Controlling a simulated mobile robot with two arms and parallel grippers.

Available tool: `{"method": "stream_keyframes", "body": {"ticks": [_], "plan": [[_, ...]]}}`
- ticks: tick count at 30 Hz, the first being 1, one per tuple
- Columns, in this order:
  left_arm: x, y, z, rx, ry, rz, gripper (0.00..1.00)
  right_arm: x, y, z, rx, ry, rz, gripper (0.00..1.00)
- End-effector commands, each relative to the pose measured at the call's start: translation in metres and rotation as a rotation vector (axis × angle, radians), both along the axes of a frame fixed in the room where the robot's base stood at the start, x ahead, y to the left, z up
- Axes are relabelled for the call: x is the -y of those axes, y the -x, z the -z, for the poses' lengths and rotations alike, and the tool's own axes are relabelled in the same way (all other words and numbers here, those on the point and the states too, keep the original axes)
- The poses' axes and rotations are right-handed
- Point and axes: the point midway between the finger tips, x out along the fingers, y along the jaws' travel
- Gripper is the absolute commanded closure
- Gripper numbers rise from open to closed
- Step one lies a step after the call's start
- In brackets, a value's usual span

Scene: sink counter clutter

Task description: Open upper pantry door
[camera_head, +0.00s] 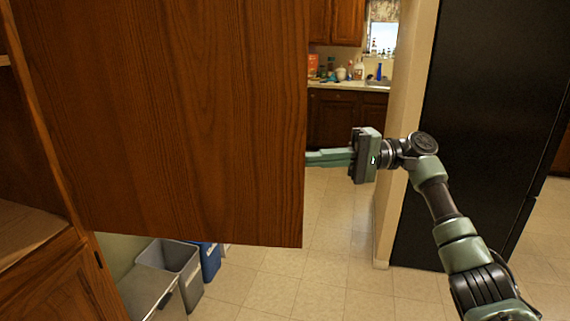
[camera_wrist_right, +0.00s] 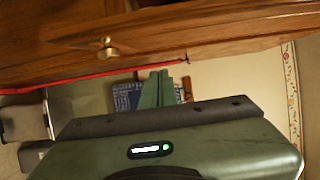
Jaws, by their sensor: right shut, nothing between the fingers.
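The upper pantry door (camera_head: 170,120) is a large brown wood panel. In the head view it stands swung open, away from the cabinet opening (camera_head: 30,225) at the left. My right gripper (camera_head: 315,157) is at the door's right edge with its fingers pointing left; the edge seems to hide their tips. In the right wrist view the fingers (camera_wrist_right: 158,88) are together and empty. A wood panel (camera_wrist_right: 200,35) with a brass knob (camera_wrist_right: 108,50) spans the top there, apart from the fingers. My left gripper is in neither view.
Grey bins (camera_head: 170,262) and a blue bin (camera_head: 210,260) stand on the floor below the door. A black refrigerator (camera_head: 480,120) and a wall end (camera_head: 405,110) are at the right. A cluttered counter (camera_head: 345,87) is at the back. Tiled floor (camera_head: 320,225) lies clear between.

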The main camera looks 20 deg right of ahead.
Motion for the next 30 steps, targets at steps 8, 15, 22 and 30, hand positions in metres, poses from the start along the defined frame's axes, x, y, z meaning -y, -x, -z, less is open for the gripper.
{"method": "stream_keyframes", "body": {"ticks": [8, 15, 22, 30], "plan": [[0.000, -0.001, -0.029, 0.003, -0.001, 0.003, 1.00, -0.062, -0.010, -0.004, 0.000, 0.000, -0.004, 1.00], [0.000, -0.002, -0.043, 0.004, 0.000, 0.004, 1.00, -0.072, 0.017, -0.001, -0.001, 0.002, 0.001, 1.00], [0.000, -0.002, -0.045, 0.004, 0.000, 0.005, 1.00, -0.076, 0.026, 0.000, -0.001, 0.001, 0.002, 1.00], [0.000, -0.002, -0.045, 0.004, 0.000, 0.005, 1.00, -0.076, 0.026, 0.001, -0.001, 0.000, 0.002, 1.00]]}}
